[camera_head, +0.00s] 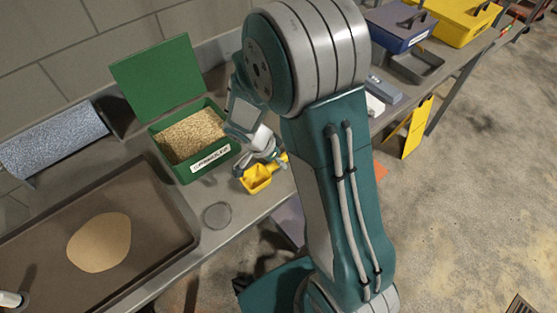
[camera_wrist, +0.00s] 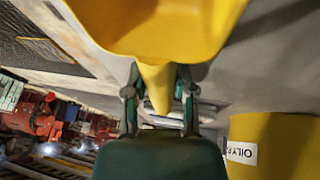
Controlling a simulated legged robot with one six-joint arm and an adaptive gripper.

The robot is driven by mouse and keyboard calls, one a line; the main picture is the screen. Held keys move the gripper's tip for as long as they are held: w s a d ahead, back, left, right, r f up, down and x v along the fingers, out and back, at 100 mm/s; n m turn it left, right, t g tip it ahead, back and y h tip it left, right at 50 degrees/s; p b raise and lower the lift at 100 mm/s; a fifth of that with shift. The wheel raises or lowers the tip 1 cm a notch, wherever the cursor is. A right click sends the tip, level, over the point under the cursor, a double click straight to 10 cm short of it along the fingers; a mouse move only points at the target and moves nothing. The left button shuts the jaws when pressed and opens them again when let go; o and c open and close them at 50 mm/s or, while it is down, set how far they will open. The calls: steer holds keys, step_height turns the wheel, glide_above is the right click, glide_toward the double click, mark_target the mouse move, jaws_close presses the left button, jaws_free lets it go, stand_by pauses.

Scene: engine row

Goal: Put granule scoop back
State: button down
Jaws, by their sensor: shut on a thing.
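The yellow granule scoop (camera_head: 257,179) is just above or on the grey bench, to the right of the green granule box; I cannot tell whether it touches the bench. My gripper (camera_head: 274,160) is shut on the scoop's handle, with my arm hiding part of the area behind it. In the wrist view the scoop's bowl (camera_wrist: 165,28) fills the top, and its tapered handle sits between the two fingers of my gripper (camera_wrist: 158,92). The green box (camera_head: 207,172) has its lid (camera_head: 158,77) open and holds tan granules (camera_head: 190,134).
A brown tray (camera_head: 165,207) with a tan patch (camera_head: 99,242) lies at left. A small round grey disc (camera_head: 217,215) lies near the bench's front edge. A speckled roll (camera_head: 52,139) is behind. A yellow bin labelled OILY (camera_wrist: 285,130) shows in the wrist view.

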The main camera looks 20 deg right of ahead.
steer(key=shift+c, duration=2.2)
jaws_free()
steer(key=shift+a, duration=0.1)
steer(key=s+v, duration=0.1)
steer(key=v, duration=1.1)
steer(key=s+d+r+n+t+y, duration=0.3)
steer(key=s+r+n+t+y, duration=0.2)
steer(key=s+r+n, duration=0.9)
steer(key=shift+s+r+t, duration=0.2)
steer(key=shift+r+t, duration=0.05)
steer(key=shift+t, duration=0.35)
